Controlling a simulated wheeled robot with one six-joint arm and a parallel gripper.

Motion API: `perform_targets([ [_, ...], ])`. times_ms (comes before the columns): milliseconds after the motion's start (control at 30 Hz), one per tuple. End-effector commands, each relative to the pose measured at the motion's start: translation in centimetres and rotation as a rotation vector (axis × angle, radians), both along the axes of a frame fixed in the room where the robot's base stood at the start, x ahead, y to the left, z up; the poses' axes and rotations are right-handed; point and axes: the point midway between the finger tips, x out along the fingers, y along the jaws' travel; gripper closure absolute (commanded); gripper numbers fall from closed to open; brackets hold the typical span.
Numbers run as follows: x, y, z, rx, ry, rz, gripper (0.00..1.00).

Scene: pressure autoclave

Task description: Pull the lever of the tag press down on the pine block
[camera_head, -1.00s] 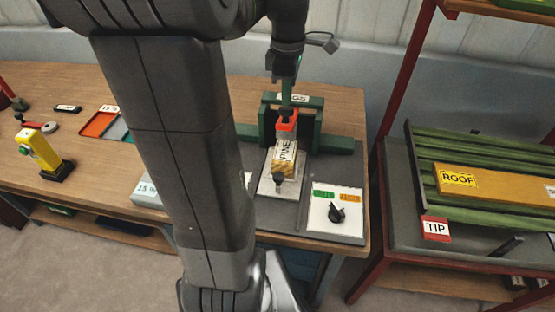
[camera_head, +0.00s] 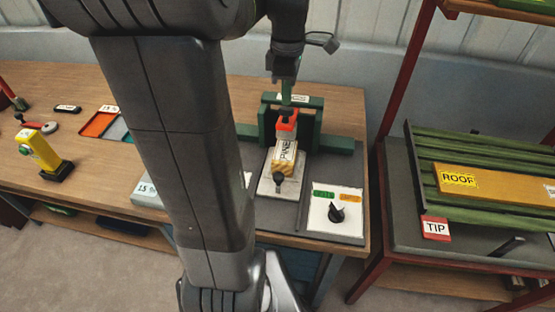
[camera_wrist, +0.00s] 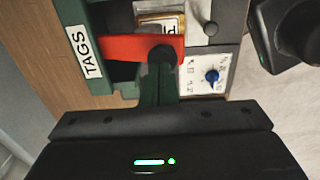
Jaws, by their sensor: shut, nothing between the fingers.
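The tag press (camera_head: 333,143) is a green frame at the back of the bench; its TAGS label (camera_wrist: 84,51) shows in the wrist view. Its red lever (camera_head: 287,120) sits over the far end of the pine block (camera_head: 286,153), which carries a PINE label and stripes. In the wrist view the red lever (camera_wrist: 120,48) lies across the picture, hiding part of the block (camera_wrist: 160,20). My gripper (camera_head: 287,97) is shut and empty, pointing down just above and behind the lever. Contact with the lever cannot be told.
A yellow device (camera_head: 40,150) and coloured trays (camera_head: 100,124) are at the left. A red rack (camera_head: 400,80) with green slats and a ROOF board (camera_head: 500,187) stands at the right.

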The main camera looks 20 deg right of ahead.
Motion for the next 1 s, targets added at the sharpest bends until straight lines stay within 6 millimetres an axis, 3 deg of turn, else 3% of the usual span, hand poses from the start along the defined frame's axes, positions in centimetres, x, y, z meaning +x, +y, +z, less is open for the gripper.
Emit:
perform_targets([
  [233, 0.0, 0.0, -0.3, 0.0, 0.0, 0.0, 1.0],
  [1000, 0.0, 0.0, -4.3, 0.001, 0.001, 0.0, 1.0],
])
